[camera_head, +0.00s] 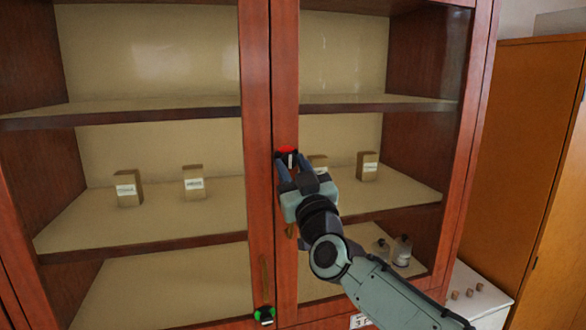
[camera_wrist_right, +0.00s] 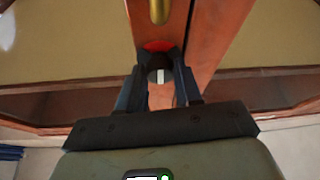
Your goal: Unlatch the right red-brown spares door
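The right red-brown spares door (camera_head: 287,60) is shut, with a glass pane in a wooden frame. Its latch (camera_head: 287,150) is a dark knob with a white mark on a red disc, on the door's left stile. In the right wrist view, the latch knob (camera_wrist_right: 160,75) sits between the fingers, its white line running along the picture's vertical. My right gripper (camera_head: 289,166) has one finger on each side of the knob, and both look to touch it. A brass handle (camera_wrist_right: 158,10) shows beyond the knob. My left gripper is not in view.
The left door (camera_head: 257,100) is shut; a green-marked latch (camera_head: 264,316) and brass handle (camera_head: 264,275) are low on its stile. Behind the glass are small boxes (camera_head: 128,188) and bottles (camera_head: 402,250). An orange-brown cabinet (camera_head: 525,150) and white surface (camera_head: 480,293) stand at right.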

